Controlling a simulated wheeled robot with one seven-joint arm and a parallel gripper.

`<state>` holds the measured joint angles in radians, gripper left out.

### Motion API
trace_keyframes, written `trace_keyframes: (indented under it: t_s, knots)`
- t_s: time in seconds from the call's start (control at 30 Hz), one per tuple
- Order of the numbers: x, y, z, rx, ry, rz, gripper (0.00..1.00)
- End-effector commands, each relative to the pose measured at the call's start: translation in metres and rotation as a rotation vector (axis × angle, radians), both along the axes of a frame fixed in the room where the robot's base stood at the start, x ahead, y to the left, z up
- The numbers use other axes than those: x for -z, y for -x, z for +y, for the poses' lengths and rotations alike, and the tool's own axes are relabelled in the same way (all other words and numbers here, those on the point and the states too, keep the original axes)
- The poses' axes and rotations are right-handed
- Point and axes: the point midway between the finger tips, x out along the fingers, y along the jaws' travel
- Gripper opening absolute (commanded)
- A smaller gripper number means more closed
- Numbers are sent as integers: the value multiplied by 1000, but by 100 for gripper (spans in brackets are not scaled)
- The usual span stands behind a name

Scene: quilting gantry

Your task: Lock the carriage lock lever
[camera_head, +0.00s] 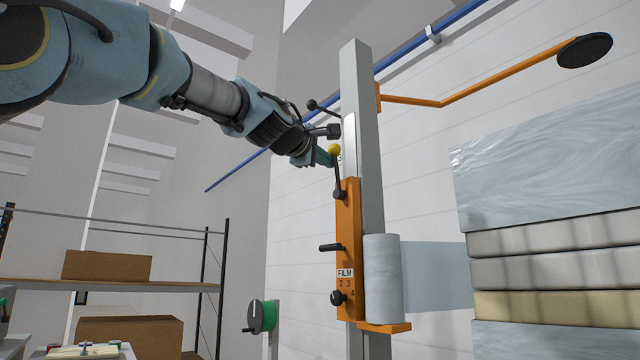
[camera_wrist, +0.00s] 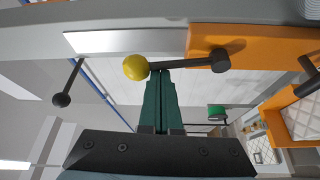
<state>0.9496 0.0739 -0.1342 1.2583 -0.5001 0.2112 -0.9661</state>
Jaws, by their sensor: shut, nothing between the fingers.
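A black lever with a yellow ball knob (camera_head: 334,150) stands up from its pivot near the top of the orange carriage (camera_head: 347,226) on the grey mast. In the wrist view the yellow knob (camera_wrist: 136,67) and its dark arm lie sideways from the pivot (camera_wrist: 220,60) on the orange plate. My gripper (camera_head: 325,158) is shut and empty, with its green fingers right beside the knob. In the wrist view the fingertips (camera_wrist: 159,73) are at the lever arm just beside the knob; I cannot tell if they touch.
A black ball-ended rod (camera_head: 312,105) juts from the mast above my gripper. A black handle (camera_head: 330,247) and a dial knob (camera_head: 338,298) are lower on the carriage. A film roll (camera_head: 384,278) and wrapped stack (camera_head: 560,240) stand right. Shelving with boxes (camera_head: 107,265) stands lower left.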

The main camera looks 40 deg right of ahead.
Motion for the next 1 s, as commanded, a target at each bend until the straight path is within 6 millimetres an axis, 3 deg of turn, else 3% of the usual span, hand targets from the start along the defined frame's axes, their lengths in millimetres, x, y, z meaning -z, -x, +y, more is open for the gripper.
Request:
trace_keyframes:
  t_s: [0.03,0.47,1.0]
  knots:
    - [12,4,0,2,4,-43,0]
    - [10,19,1,-1,19,-347,0]
    - [10,25,1,1,18,-352,0]
